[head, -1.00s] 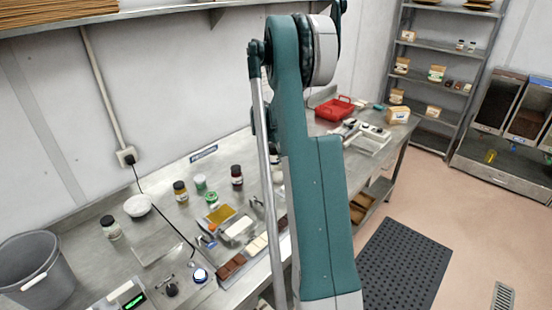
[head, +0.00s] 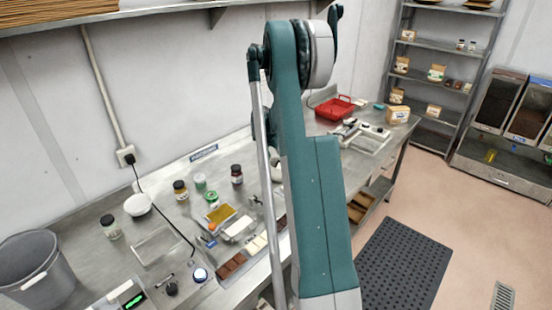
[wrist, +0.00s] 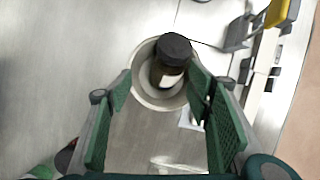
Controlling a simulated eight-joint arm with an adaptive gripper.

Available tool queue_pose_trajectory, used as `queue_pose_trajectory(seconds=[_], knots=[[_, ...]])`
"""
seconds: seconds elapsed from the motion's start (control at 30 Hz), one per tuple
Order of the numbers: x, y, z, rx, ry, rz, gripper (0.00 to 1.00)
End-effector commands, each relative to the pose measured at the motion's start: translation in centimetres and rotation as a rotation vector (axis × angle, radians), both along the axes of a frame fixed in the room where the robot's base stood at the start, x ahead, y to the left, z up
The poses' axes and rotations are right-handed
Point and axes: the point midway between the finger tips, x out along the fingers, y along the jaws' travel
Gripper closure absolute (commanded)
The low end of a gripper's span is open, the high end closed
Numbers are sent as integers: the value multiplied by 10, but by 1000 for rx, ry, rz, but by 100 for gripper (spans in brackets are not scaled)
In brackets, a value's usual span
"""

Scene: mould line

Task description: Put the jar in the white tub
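In the wrist view a jar (wrist: 172,62) with a black lid and a pale label stands, slightly tilted in the picture, within the rim of a round white tub (wrist: 141,88). My gripper (wrist: 160,84) is open, its green-padded fingers spread to either side with the tips at the tub's near side. The jar is beyond and between the fingertips, close to the right one; I cannot tell whether they touch. In the head view my arm hides my gripper, and I cannot make out this jar or the tub there.
A grey bucket (head: 38,270) is at the left and a red tray (head: 335,108) at the back. In the wrist view, a yellow-topped object (wrist: 283,12) is at upper right.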

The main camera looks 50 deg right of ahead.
Motion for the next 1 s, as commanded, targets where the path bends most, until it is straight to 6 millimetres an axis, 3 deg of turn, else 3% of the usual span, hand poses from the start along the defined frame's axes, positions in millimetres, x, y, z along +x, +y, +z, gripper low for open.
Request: queue_pose_trajectory(seconds=[0.47, 1.0], knots=[[0, 2, 8, 0, 0, 0, 50], [-5, 26, 66, 0, 0, 1, 50]])
